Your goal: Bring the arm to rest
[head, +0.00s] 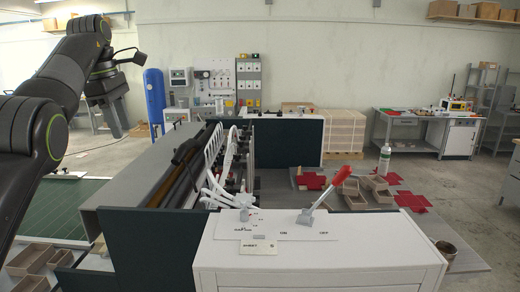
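My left arm comes in from the left edge, dark grey with green rings, bent high at the elbow. My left gripper (115,120) hangs from it and points down, left of the box forming machine (160,170) and above floor level. I see its fingers from the side, and the gap between them does not show. Nothing clearly hangs from the fingertips. My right arm and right gripper are not in this view.
A grey table (440,238) at the right holds box trays, red blanks and a bottle (385,158). A green belt (55,208) and open trays (38,257) lie below my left arm.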

